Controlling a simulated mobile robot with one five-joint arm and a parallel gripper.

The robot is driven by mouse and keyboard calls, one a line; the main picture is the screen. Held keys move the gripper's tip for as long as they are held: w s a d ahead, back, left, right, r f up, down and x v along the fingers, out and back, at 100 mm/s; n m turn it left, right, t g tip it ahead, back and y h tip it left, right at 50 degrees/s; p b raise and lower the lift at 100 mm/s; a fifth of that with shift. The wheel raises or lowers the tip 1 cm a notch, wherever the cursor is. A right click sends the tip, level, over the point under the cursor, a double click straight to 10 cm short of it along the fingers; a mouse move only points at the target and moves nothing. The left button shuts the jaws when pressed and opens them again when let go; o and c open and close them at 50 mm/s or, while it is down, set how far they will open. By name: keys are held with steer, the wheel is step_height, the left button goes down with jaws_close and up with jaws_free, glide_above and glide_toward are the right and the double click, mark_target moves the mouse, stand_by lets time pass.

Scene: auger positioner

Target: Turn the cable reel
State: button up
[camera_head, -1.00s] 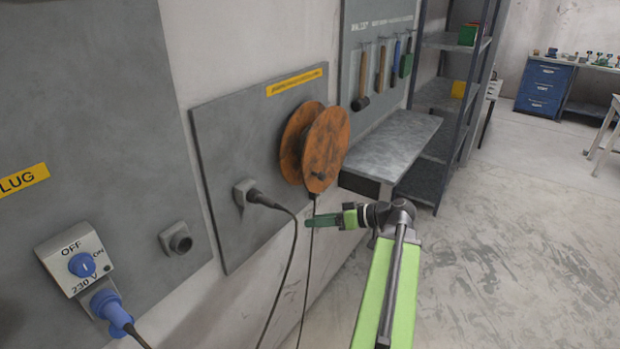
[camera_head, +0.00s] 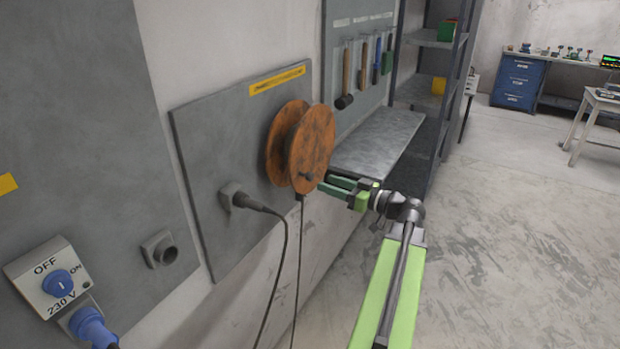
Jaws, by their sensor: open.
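The cable reel (camera_head: 312,148) is a rusty orange spool with two round flanges, mounted on a grey wall panel (camera_head: 208,150). A small dark knob (camera_head: 307,177) sticks out low on its front flange. A dark cable (camera_head: 298,260) hangs down from the reel's underside. My gripper (camera_head: 327,184) is open and empty, with its green fingers pointing left at the lower right of the reel. The fingertips are close to the knob and the flange edge; I cannot tell whether they touch.
A black plug with a cable (camera_head: 247,203) sits in the panel left of the reel. A grey bench (camera_head: 375,142) and a shelf rack (camera_head: 432,95) stand behind. A switch box (camera_head: 52,282) is at lower left. The floor (camera_head: 500,240) at right is clear.

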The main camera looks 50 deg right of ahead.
mark_target(312, 178)
steer(key=w, duration=0.3)
steer(key=w+a, duration=0.1)
steer(key=w, duration=0.3)
steer(key=shift+w+a, duration=0.1)
steer(key=shift+a, duration=0.1)
jaws_close()
stand_by(1.0)
